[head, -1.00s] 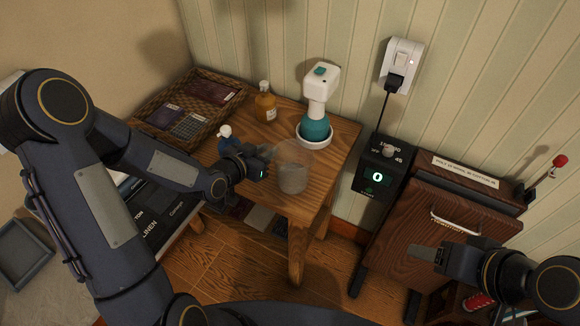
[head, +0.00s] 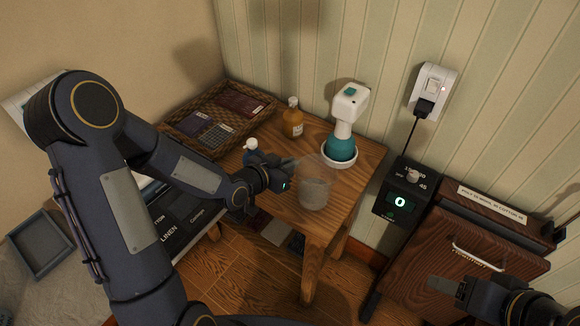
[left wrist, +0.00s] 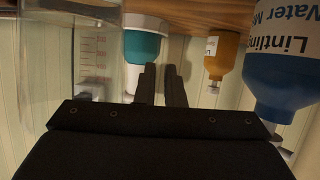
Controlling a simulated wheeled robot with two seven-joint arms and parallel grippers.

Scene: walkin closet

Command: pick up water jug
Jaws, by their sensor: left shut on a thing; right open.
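The water jug (head: 314,192) is a clear, see-through vessel at the front edge of the small wooden table. It looks upright; I cannot tell whether its base touches the tabletop. My left gripper (head: 291,172) is at its left side, shut on it, apparently at the handle, though the clear material hides the exact contact. In the left wrist view, which is upside down, the jug with red measuring marks (left wrist: 92,50) lies left of my nearly closed fingers (left wrist: 164,72). My right gripper (head: 436,285) is open and empty in front of the wooden cabinet.
A teal and white device (head: 343,130) stands on a white dish behind the jug. An amber bottle (head: 292,122), a blue bottle with a white cap (head: 252,153) and a wicker tray (head: 181,126) share the wooden table (head: 345,195). A dark control box (head: 400,198) stands to the right.

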